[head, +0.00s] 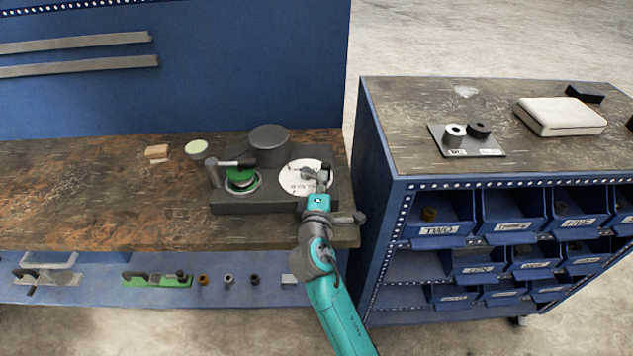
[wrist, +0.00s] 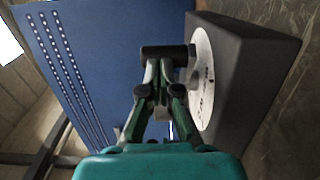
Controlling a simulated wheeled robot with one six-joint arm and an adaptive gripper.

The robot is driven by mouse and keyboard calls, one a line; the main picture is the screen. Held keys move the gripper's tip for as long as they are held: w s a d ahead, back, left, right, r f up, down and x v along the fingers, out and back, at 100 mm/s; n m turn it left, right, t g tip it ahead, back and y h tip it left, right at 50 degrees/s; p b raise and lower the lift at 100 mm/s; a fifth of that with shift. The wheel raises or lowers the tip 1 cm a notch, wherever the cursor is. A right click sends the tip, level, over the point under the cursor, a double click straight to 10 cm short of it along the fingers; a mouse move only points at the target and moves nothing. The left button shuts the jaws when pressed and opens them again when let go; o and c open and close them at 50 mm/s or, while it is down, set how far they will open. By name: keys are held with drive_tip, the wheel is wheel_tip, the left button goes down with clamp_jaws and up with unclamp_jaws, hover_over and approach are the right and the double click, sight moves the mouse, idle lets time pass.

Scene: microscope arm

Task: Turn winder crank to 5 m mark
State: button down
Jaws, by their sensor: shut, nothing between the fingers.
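The winder has a dark base (head: 240,205) on the wooden bench, with a white marked dial (head: 290,186) on its right part. The dial also shows edge-on in the wrist view (wrist: 204,85). A dark cylindrical knob (wrist: 168,52), which looks like the crank's handle, stands out from the dial. My gripper (head: 320,180) is over the dial's right side. In the wrist view its fingers (wrist: 160,75) are shut and empty, their tips close to the knob; I cannot tell whether they touch it. The dial marks are too small to read.
On the winder, left of the dial, are a green spool (head: 241,178), a lever (head: 232,164) and a dark drum (head: 269,146). A bin cabinet (head: 420,168) stands right; the bench's left is mostly clear.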

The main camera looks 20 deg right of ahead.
drive_tip(key=shift+w+d, duration=0.25)
drive_tip(key=shift+d, duration=0.4)
drive_tip(key=shift+w+d, duration=0.25)
drive_tip(key=shift+d, duration=0.4)
drive_tip(key=shift+w+d, duration=1.05)
drive_tip(key=shift+d, duration=0.05)
drive_tip(key=shift+w+d, duration=0.1)
